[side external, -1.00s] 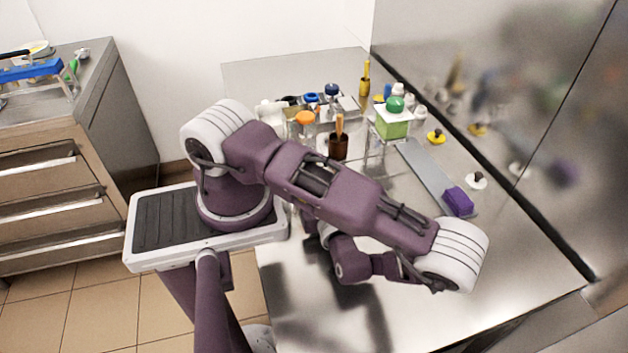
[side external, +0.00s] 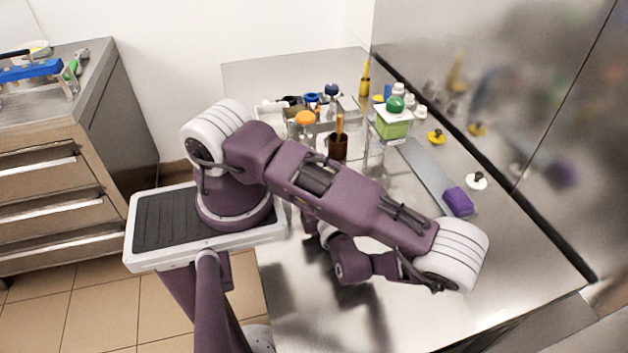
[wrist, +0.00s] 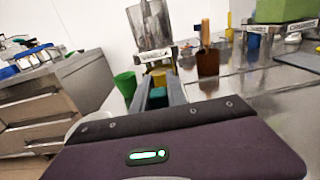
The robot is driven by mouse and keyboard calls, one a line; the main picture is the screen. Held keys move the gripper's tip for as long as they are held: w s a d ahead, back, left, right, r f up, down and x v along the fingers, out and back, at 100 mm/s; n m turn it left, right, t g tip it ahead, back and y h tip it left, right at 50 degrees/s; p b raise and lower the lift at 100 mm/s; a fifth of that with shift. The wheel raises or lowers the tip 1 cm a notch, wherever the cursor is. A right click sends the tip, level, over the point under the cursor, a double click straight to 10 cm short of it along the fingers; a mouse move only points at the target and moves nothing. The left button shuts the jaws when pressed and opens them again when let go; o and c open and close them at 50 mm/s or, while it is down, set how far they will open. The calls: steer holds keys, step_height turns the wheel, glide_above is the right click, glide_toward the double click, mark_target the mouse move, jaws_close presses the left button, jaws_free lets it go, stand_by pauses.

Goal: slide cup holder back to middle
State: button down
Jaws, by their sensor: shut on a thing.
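In the wrist view, a stand with a pale front plate (wrist: 153,56), which I take to be the cup holder, stands just beyond my gripper (wrist: 159,90). The two dark fingers are close together, with a teal patch between them and a yellow thing just past their tips. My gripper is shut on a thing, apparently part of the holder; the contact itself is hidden. In the side view my arm covers the gripper. A rack area with an orange lid (side external: 305,118) shows behind the arm there. A brown cup with a stick (side external: 338,147) stands beside it.
A green box with a green lid (side external: 393,122) stands on a clear stand to the right. A grey strip (side external: 425,172) and a purple block (side external: 458,201) lie near the back wall. A green cup (wrist: 125,84) is left of the fingers. The front steel counter looks clear.

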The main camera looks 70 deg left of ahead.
steer(key=w, duration=1.1)
steer(key=shift+w, duration=0.3)
steer(key=c, duration=1.3)
jaws_free()
steer(key=d, duration=0.7)
